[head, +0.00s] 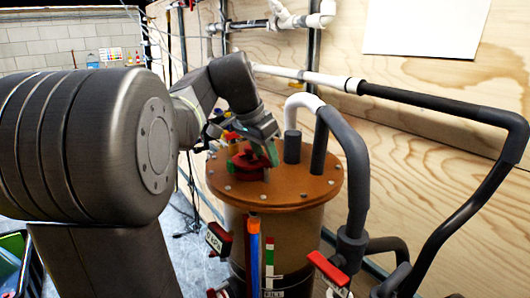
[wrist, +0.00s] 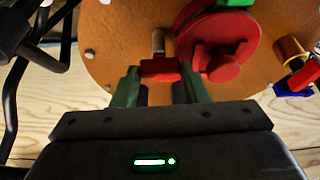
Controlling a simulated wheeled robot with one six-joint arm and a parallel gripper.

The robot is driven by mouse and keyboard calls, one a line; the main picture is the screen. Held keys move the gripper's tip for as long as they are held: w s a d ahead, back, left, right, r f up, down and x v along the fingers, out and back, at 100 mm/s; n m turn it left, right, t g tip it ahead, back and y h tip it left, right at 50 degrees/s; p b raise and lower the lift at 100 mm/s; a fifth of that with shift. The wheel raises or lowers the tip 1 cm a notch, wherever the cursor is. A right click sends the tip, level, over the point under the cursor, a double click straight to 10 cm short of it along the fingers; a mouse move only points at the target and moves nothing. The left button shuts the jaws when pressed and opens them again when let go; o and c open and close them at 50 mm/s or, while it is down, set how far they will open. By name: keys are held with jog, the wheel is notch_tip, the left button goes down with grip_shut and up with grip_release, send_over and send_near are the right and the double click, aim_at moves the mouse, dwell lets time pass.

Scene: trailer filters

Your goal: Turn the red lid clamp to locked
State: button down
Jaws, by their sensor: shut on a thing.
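The red lid clamp (head: 246,164) sits on top of the round orange-brown filter lid (head: 312,190) in the head view. In the wrist view the clamp (wrist: 245,40) has a round red body, with a red bar at its left between my green fingers. My gripper (wrist: 160,78) is shut on that red bar, one finger at each end. In the head view my gripper (head: 268,152) reaches down to the clamp from above, and its green finger partly hides it. No marking of the clamp's locked position is readable.
Grey pipes (head: 345,150) rise from the lid's right side, close to my gripper. A plywood wall (head: 440,75) is behind. A small coloured fitting (wrist: 298,72) sits at the lid's right edge in the wrist view.

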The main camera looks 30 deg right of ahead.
jog(key=c, duration=0.8)
grip_release()
jog(key=shift+c, duration=0.2)
jog(key=v, duration=1.4)
jog(key=shift+f, duration=0.1)
